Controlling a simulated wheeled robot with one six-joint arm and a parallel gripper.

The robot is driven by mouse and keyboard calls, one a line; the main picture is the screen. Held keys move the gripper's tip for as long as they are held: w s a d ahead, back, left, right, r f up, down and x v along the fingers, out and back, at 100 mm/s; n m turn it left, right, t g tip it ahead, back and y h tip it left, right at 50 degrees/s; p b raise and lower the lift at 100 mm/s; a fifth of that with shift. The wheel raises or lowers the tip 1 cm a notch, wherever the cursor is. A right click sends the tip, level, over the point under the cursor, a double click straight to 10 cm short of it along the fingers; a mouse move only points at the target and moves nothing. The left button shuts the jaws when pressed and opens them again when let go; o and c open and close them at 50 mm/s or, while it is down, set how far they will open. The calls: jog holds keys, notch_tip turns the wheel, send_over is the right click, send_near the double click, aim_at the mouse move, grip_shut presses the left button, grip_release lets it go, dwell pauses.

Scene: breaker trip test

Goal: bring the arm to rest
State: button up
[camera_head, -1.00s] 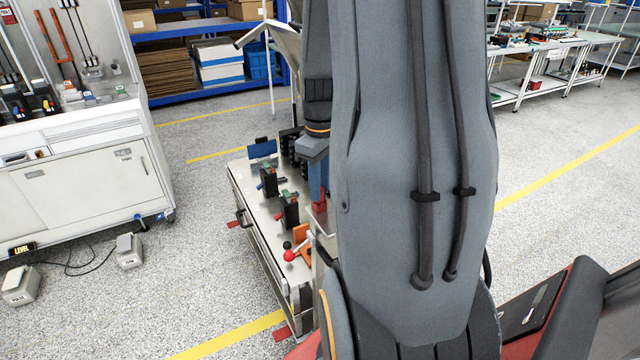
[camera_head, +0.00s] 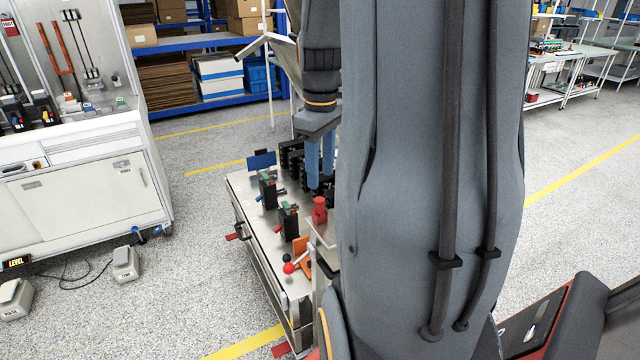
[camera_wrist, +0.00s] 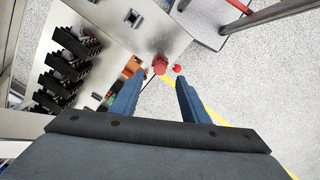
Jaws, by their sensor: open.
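My gripper (camera_head: 320,172) hangs above the test bench (camera_head: 243,196) in the head view, its two blue fingers pointing down. In the wrist view the fingers (camera_wrist: 158,100) are apart, with nothing between them. A red part (camera_head: 319,210) stands below and close to the fingertips in the head view; it also shows beyond the fingertips in the wrist view (camera_wrist: 160,64). My large grey arm link covers the right side of the bench in the head view.
Black breaker blocks (camera_wrist: 68,70) stand in a row on the bench. Smaller black-and-green devices (camera_head: 288,222) and a red-knobbed lever (camera_head: 289,268) are at its left side. A white cabinet (camera_head: 85,200) stands to the left. Speckled floor lies between.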

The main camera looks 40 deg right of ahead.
jog(key=shift+r, duration=0.25)
dwell(0.4)
jog(key=a+f+m+b, duration=0.1)
jog(key=a+f, duration=0.2)
jog(key=a, duration=0.5)
jog(key=s+a+f+m+t+b, duration=0.1)
jog(key=a+f, duration=0.3)
jog(key=a, duration=0.4)
jog(key=s+a+f+m+b, duration=0.1)
jog(key=a+f, duration=0.3)
jog(key=a, duration=0.4)
jog(key=shift+s+a+f, duration=0.15)
jog(key=shift+s+a, duration=0.05)
